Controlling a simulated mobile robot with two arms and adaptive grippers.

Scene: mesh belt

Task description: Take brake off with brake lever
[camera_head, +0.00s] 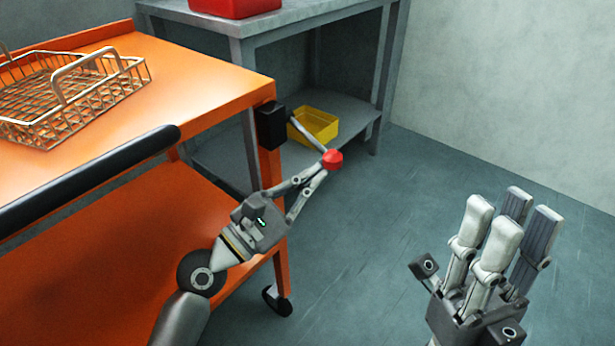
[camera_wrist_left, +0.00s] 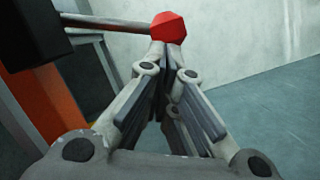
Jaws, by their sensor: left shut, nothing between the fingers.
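The brake lever (camera_head: 308,136) is a thin grey rod that juts from a black box (camera_head: 271,127) on the orange cart's corner post. It slopes down to the right in the head view and ends in a red knob (camera_head: 333,159). In the left wrist view the red knob (camera_wrist_left: 168,27) is just beyond my fingertips. My left gripper (camera_head: 323,171) is shut and empty, its tips right at the knob's near underside; I cannot tell whether they touch it. My right gripper (camera_head: 512,207) is open and empty, pointing up at the lower right, away from the lever.
The orange cart (camera_head: 200,80) has a black handle bar (camera_head: 90,178) and carries a wire basket (camera_head: 62,98). Behind it stands a grey shelf table (camera_head: 300,12) with a red box (camera_head: 235,6) and a yellow bin (camera_head: 318,124). Floor at right is clear.

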